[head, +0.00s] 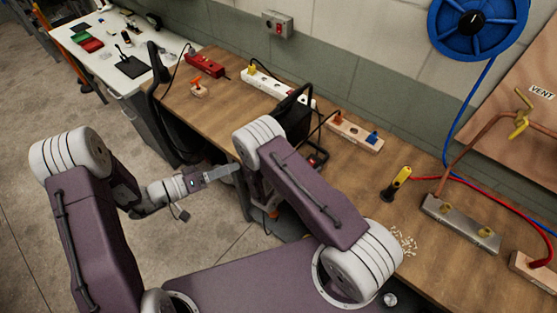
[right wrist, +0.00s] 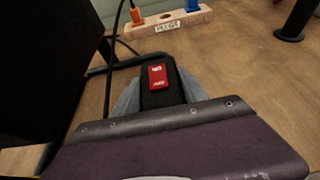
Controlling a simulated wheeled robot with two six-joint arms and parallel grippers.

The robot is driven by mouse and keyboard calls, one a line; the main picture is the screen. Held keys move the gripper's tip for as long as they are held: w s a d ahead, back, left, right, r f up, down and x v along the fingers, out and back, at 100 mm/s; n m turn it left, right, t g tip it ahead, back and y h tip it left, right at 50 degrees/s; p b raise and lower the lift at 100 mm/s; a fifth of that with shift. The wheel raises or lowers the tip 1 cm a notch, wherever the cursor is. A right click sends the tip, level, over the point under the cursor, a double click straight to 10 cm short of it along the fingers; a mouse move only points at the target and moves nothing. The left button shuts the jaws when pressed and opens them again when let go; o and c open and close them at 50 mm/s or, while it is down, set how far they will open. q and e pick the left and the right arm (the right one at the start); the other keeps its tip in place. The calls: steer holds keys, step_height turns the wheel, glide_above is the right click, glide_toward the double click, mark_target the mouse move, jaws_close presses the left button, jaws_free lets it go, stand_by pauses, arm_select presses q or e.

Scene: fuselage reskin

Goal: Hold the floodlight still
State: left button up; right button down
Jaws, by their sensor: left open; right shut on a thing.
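The floodlight (head: 292,118) is a black lamp on a black tubular stand on the wooden bench, partly hidden behind my right arm. In the right wrist view its dark body (right wrist: 45,60) fills the left side. My right gripper (right wrist: 160,92) is shut on a black part of the stand that carries a red switch (right wrist: 158,76), with a grey finger on either side. In the head view my right arm mostly hides this grip. My left gripper (head: 234,169) is open and empty, in front of the bench edge, left of my right arm and apart from the floodlight.
A white strip (head: 262,84) and red strip (head: 205,65) are further left. A yellow-handled tool (head: 397,184) stands right of my arm. Black cables hang at the bench's left end.

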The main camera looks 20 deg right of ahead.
arm_select(q)
steer(key=s+f+n+t, duration=0.1)
steer(key=s+n+t, duration=0.1)
steer(key=n, duration=1.1)
steer(key=s+f+n+t, duration=0.1)
steer(key=f+n+t, duration=0.15)
steer(key=n, duration=1.05)
steer(key=r+x, duration=0.1)
steer(key=x, duration=1)
steer(key=shift+d+r+h, duration=0.25)
steer(key=shift+r+h, duration=0.05)
steer(key=shift+h, duration=0.1)
jaws_close()
